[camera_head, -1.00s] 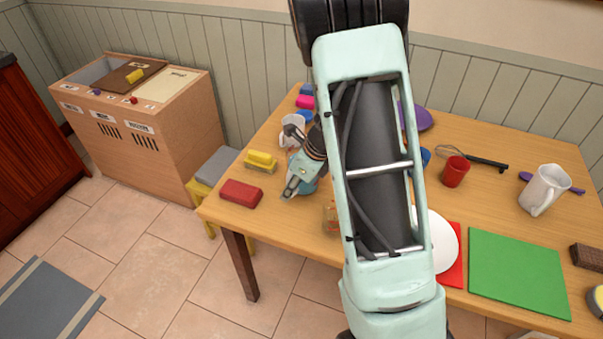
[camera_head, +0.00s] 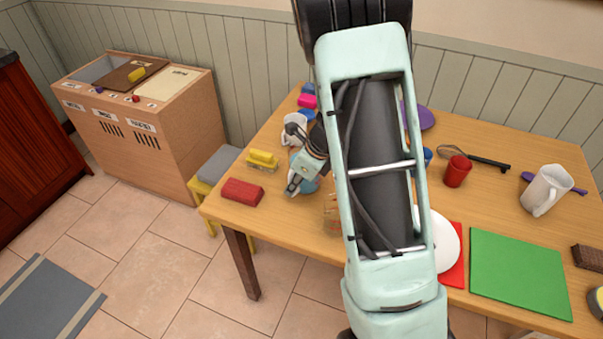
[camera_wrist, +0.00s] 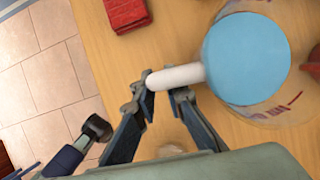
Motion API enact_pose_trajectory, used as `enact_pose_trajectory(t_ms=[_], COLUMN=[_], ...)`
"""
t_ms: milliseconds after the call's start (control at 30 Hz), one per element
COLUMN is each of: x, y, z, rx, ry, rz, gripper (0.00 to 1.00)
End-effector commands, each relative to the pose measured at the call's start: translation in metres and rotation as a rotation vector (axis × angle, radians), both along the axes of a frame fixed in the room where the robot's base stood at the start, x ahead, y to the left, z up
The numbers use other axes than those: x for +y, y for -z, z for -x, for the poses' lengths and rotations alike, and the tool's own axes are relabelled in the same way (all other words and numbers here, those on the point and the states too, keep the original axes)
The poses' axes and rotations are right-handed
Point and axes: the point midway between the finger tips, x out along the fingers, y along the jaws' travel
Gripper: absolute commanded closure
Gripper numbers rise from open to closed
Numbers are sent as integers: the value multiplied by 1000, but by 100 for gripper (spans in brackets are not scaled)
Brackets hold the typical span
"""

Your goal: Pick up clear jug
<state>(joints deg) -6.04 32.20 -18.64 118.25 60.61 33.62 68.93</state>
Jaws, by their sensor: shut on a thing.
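The clear jug (camera_wrist: 262,112) shows in the wrist view as a transparent round body with red marks. A blue round top (camera_wrist: 245,58) covers most of it, and a white handle (camera_wrist: 175,77) sticks out to the left. My gripper (camera_wrist: 160,92) has a finger on each side of this handle and is shut on it. I cannot tell whether the jug touches the table.
A red block (camera_head: 242,190) and a yellow sponge (camera_head: 262,159) lie left of my gripper. A white mug (camera_head: 294,130) stands behind it. A small transparent vessel (camera_head: 332,215) stands to its right, partly behind my arm. The table's front edge is close.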

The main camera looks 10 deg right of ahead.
Motion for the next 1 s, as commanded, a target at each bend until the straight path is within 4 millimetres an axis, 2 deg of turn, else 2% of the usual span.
enact_pose_trajectory(t_ms=[267,500,567,833,1000], x=[0,-1,-4,-20,-33], y=[-8,-39,-46,-98,-109], z=[-2,0,7,46,78], rx=[-6,-7,-7,-9,-5], ry=[-1,-1,0,0,2], rz=[1,1,1,0,-1], gripper=[100,100,100,100,100])
